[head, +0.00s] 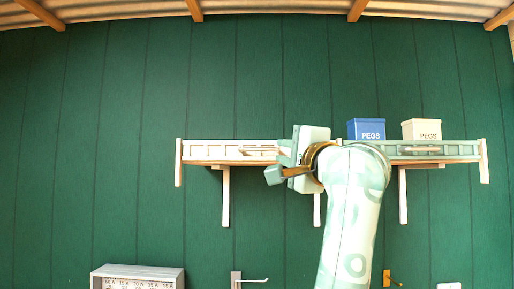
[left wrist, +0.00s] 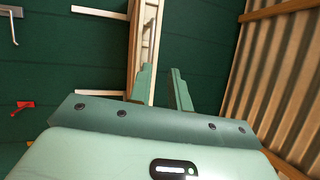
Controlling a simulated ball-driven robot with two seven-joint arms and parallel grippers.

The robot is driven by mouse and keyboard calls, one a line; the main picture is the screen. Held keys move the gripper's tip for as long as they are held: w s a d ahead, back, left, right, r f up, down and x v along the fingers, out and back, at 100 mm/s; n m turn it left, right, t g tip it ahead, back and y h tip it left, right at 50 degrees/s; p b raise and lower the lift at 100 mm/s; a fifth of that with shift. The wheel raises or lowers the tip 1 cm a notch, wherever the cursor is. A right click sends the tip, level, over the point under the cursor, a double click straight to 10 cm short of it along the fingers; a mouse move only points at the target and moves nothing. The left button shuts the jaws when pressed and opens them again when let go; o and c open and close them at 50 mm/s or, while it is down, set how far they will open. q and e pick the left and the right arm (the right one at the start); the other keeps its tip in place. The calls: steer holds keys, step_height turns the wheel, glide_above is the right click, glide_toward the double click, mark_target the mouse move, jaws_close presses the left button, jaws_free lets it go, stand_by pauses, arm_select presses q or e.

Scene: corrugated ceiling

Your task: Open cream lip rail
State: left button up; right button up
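The cream lip rail (head: 215,148) runs along the front of the left half of a wall shelf in the head view. My left gripper (head: 280,163) is at the right end of this rail, close to the handle, and hides part of the shelf's middle. The shelf (left wrist: 134,50) runs up beside the left finger; contact cannot be told. My right gripper is not in view.
A green lip rail (head: 462,150) fronts the shelf's right half. A blue PEGS box (head: 366,127) and a cream PEGS box (head: 421,127) stand behind it. Below are a grey labelled box (head: 138,271), a white hook (head: 250,280) and an orange hook (head: 390,279). A corrugated ceiling (left wrist: 285,70) lies above.

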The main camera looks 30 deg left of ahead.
mark_target(259, 150)
arm_select(q)
steer(key=shift+n+h, duration=0.3)
steer(key=shift+n, duration=0.1)
steer(key=p+x, duration=0.2)
steer(key=x, duration=0.3)
steer(key=p+x, duration=0.2)
steer(key=x, duration=0.4)
steer(key=p+x, duration=0.2)
steer(key=x, duration=0.3)
steer(key=shift+w+f+p, duration=0.35)
steer(key=shift+w+f, duration=0.05)
steer(key=shift+w+a+f, duration=0.1)
